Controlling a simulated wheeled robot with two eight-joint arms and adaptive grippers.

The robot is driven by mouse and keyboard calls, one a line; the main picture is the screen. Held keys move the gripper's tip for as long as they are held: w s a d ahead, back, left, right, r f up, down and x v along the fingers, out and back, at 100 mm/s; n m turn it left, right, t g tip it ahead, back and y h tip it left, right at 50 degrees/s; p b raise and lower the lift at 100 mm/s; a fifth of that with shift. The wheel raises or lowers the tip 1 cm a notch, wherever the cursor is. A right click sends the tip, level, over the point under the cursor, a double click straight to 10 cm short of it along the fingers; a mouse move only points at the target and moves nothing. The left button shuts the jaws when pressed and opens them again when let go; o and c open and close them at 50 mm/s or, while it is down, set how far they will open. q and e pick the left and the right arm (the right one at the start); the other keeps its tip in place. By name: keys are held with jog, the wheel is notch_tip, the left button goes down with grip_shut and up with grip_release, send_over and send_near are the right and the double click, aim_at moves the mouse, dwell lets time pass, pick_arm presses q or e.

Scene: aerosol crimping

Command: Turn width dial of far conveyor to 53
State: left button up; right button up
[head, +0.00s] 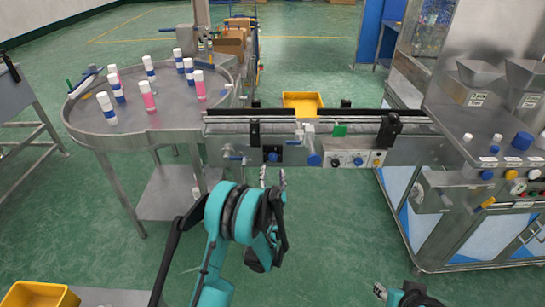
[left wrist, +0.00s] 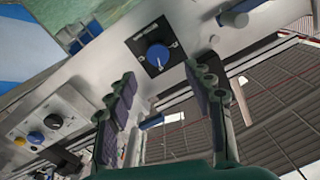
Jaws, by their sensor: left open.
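The conveyor (head: 345,150) spans the middle of the head view. A blue dial on a black plate (head: 272,156) sits on its front face. In the left wrist view the blue dial (left wrist: 157,54) shows large, with a light pointer mark; its scale numbers are too small to read. My left gripper (head: 273,178) is just below and in front of the dial. In the left wrist view its open fingers (left wrist: 160,78) stand apart with the dial beyond their tips, not touching it. My right gripper (head: 379,291) is low in the head view; its fingers are too small to judge.
A blue knob (head: 314,160) and a control panel (head: 355,160) sit right of the dial. A round steel table (head: 135,130) with several bottles stands left. A steel machine (head: 500,165) stands right. A yellow tray (head: 303,103) is behind the conveyor.

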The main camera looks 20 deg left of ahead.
aim_at(273, 158)
pick_arm(q)
jog(key=x, duration=0.2)
jog(key=b+x, duration=0.1)
jog(key=x, duration=0.1)
jog(key=b+x, duration=0.1)
jog(key=x, duration=0.1)
jog(key=shift+w+f, duration=0.3)
jog(key=shift+f, duration=0.05)
jog(key=shift+w+a+r, duration=0.1)
jog(key=shift+w+r, duration=0.05)
jog(key=shift+w, duration=0.45)
jog(key=c, duration=1.2)
